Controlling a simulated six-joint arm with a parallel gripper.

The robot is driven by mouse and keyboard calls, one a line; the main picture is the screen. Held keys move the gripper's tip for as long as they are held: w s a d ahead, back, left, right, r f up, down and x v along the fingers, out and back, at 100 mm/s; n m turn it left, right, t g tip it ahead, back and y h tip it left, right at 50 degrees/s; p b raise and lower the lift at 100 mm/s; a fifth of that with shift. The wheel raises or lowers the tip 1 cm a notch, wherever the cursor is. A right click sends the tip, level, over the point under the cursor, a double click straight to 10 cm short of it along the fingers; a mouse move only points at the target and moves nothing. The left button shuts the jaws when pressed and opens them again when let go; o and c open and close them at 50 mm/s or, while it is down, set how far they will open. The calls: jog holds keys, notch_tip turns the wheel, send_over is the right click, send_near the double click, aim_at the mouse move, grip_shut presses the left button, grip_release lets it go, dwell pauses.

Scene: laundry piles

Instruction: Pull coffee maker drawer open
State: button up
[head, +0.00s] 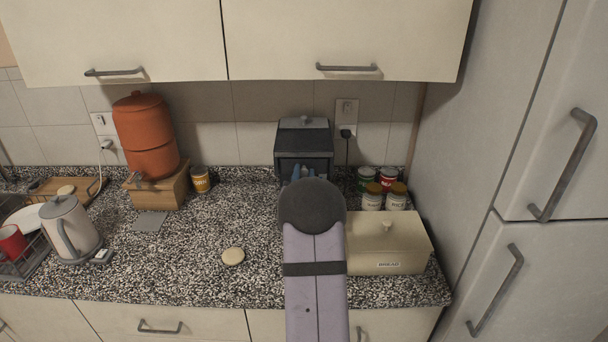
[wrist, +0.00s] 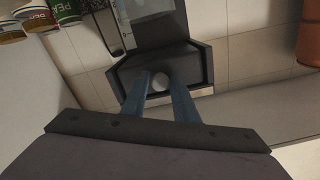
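The coffee maker (head: 304,140) is a dark box-shaped appliance at the back of the counter, against the tiled wall. My gripper (head: 304,170) reaches the front of the coffee maker from the counter's front side. My arm hides the coffee maker's lower front in the head view.
A cream bread box (head: 388,250) stands right of my arm, with several cans and jars (head: 372,203) behind it. A yellow can (head: 200,180), orange dispenser (head: 148,140) and kettle (head: 70,228) stand left. A round beige item (head: 233,256) lies on otherwise clear counter. Cabinets (head: 345,40) hang above.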

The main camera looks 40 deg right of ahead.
grip_shut()
jog(key=shift+s+a+f+b, duration=0.1)
jog(key=shift+s+a+b, duration=0.25)
jog(key=shift+a+b, duration=0.05)
jog(key=b+v, duration=0.4)
jog(key=v, duration=0.5)
jog(key=shift+o, duration=0.7)
grip_release()
jog(key=shift+s, duration=0.1)
